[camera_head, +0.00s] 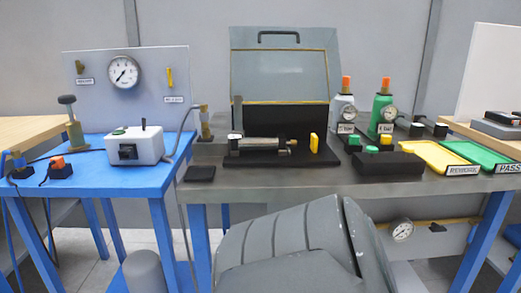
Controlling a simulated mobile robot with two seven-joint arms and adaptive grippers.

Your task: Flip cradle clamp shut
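A dark cradle (240,160) sits on the grey bench below an open hinged clear cover. A dark and metallic cylinder (262,145) lies across it, with a brass-coloured fitting at its right end. A yellow upright piece (314,142) stands at the right of the cylinder, apart from its end. It looks like a clamp lever standing up, but the clamp's exact shape is too small to tell. Neither gripper is in view.
The hinged cover (280,76) stands raised behind the cradle. Two bottles, one grey (343,113) and one green (381,112), stand to its right. A black block (384,165), a yellow tray (439,157) and a green tray (480,153) lie further right. A white control box (134,146) is left.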

